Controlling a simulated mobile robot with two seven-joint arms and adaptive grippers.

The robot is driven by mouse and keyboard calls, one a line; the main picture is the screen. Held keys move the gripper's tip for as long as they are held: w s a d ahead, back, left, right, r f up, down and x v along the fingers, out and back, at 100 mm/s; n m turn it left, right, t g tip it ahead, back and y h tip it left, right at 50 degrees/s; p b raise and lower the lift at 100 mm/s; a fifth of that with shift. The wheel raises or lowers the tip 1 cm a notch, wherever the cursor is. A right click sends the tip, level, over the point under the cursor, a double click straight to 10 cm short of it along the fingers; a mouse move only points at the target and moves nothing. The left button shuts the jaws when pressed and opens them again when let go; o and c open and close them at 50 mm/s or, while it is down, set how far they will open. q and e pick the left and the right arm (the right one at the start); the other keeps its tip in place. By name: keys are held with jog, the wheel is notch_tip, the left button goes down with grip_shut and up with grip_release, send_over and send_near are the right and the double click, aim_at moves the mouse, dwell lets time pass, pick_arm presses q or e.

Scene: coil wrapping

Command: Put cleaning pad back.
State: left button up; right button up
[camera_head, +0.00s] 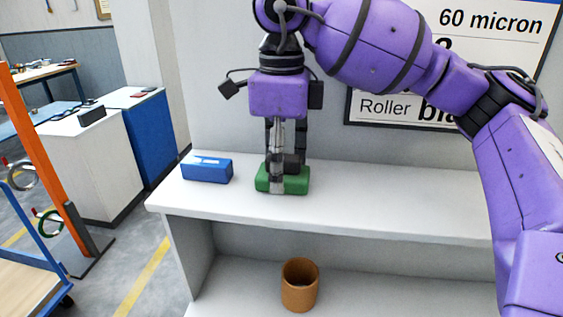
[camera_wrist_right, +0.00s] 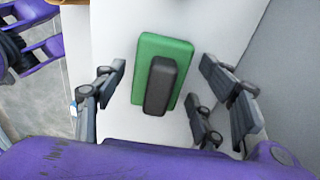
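The cleaning pad (camera_head: 296,184), a green block, lies on the white top shelf. In the right wrist view, the pad (camera_wrist_right: 180,54) shows a dark grey raised handle (camera_wrist_right: 160,86) along its middle. My right gripper (camera_head: 283,172) points down over the pad. In the right wrist view, the fingers of my right gripper (camera_wrist_right: 160,78) are spread on both sides of the pad, with visible gaps. The gripper hides part of the pad and most of its handle in the head view. My left gripper is not in view.
A blue box (camera_head: 206,169) sits on the top shelf (camera_head: 390,205), left of the pad. A brown cylinder (camera_head: 299,291) stands on the lower shelf. A wall sign (camera_head: 390,108) is behind my right arm. The top shelf right of the pad is clear.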

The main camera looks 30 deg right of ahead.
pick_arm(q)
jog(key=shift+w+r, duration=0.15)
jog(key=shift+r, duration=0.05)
pick_arm(e)
jog(key=shift+r, duration=0.35)
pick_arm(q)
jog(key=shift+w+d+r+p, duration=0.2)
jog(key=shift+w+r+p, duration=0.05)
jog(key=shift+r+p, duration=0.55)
pick_arm(e)
notch_tip(320, 180, up, 12)
jog(key=shift+f, duration=0.2)
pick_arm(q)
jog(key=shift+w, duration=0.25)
